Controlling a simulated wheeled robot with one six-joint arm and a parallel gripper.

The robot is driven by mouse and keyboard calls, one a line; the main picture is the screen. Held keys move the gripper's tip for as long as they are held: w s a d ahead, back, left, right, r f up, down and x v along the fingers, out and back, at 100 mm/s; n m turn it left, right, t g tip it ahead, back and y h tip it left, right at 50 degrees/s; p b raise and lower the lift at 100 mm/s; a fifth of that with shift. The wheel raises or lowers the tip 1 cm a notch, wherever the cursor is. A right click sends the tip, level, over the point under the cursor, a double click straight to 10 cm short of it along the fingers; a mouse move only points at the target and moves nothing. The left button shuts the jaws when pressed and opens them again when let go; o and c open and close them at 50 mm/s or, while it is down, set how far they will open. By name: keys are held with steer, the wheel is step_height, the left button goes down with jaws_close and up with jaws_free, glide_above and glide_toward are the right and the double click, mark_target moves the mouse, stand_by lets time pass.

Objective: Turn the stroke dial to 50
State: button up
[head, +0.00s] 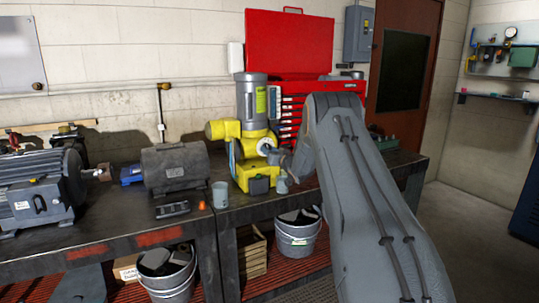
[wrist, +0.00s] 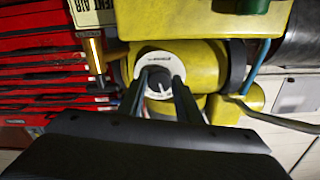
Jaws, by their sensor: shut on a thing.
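The stroke dial shows in the wrist view as a round white scale plate with a dark knob (wrist: 158,82) in its middle. The scale's figures are too small to read. The dial is on a yellow pump (head: 225,129), which has a grey motor on top and stands on the workbench; the pump also fills much of the wrist view (wrist: 200,60). My gripper (wrist: 161,80) has one finger on each side of the knob and is shut on it. In the head view my gripper (head: 277,157) reaches the pump's right side, and my forearm hides part of the bench.
A dark motor (head: 175,168) and a blue-grey motor (head: 40,190) stand to the left on the bench. A grey cup (head: 220,195) stands by the pump's left. A red tool chest (head: 290,45) is behind the pump. Metal buckets (head: 297,235) are below.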

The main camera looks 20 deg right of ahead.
steer(key=shift+m+b, duration=0.55)
steer(key=shift+m, duration=0.85)
steer(key=o, duration=1)
steer(key=shift+o, duration=0.2)
steer(key=shift+s, duration=0.1)
steer(key=s+b, duration=0.1)
steer(key=s, duration=0.6)
steer(key=shift+s+b, duration=0.35)
